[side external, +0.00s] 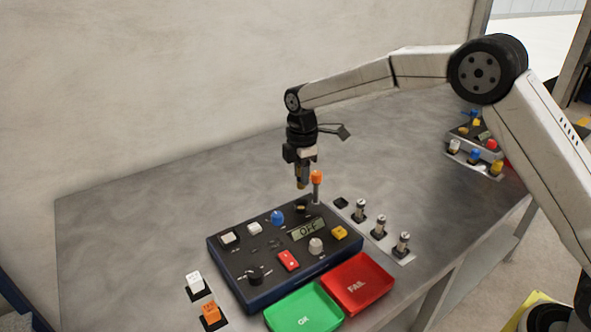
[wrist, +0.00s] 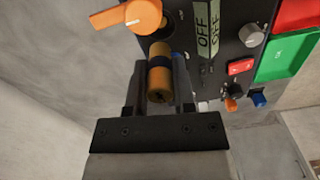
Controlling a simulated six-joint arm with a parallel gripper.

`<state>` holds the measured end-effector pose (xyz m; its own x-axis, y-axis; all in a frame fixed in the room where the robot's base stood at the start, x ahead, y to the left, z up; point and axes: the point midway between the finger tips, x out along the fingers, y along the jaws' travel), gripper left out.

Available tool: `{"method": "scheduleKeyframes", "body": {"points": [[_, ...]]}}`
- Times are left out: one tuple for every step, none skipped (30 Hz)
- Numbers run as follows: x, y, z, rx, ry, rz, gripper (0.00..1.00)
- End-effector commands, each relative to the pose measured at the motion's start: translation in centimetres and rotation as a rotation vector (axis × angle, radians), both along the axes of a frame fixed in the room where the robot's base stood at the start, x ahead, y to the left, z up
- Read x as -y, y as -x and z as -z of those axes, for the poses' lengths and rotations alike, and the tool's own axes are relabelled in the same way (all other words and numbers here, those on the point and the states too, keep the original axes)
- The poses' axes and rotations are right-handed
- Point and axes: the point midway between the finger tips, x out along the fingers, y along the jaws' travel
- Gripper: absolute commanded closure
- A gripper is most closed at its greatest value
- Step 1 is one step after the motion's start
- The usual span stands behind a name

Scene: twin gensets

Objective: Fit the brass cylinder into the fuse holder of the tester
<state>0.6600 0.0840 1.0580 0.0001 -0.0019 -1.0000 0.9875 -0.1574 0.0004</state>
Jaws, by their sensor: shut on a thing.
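My gripper (side external: 303,170) points down above the back edge of the tester (side external: 222,256), a dark blue box with a black top. It is shut on the brass cylinder (side external: 301,185), which hangs roughly upright, apart from the panel. In the wrist view the cylinder (wrist: 160,82), brass with a dark band, sits between the fingers (wrist: 157,85). A small round fitting (side external: 300,208), which looks like the fuse holder, lies on the panel just below the cylinder. In the wrist view the cylinder partly covers that area.
The tester display (side external: 307,230) reads OFF. A green OK tray (side external: 303,308) and a red FAIL tray (side external: 357,284) lie in front. Several silver cylinders (side external: 360,211) stand at the right. The table behind is clear.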

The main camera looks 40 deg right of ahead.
Motion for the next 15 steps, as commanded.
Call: {"method": "scheduleKeyframes", "body": {"points": [[0.0,-0.01,0.11,0.001,0.0,0.0,1.0],[0.0,-0.01,0.15,0.001,0.0,0.0,1.0],[0.0,-0.01,0.17,0.001,0.0,0.0,1.0],[0.0,-0.01,0.17,0.001,0.0,0.0,1.0],[0.0,-0.01,0.17,0.001,0.0,0.0,1.0],[0.0,-0.01,0.19,0.001,0.0,0.0,1.0],[0.0,0.0,0.22,0.001,0.0,0.0,1.0],[0.0,0.0,0.26,0.0,0.0,0.0,1.0],[0.0,0.0,0.32,0.0,0.0,0.0,1.0],[0.0,0.0,0.39,0.0,0.0,0.0,1.0],[0.0,0.0,0.46,0.0,0.0,0.0,1.0],[0.0,0.0,0.59,0.0,0.0,0.0,1.0],[0.0,0.0,0.7,0.0,0.0,0.0,1.0],[0.0,0.0,0.83,0.0,0.0,0.0,1.0],[0.0,0.0,1.02,0.0,0.0,0.0,1.0]]}}
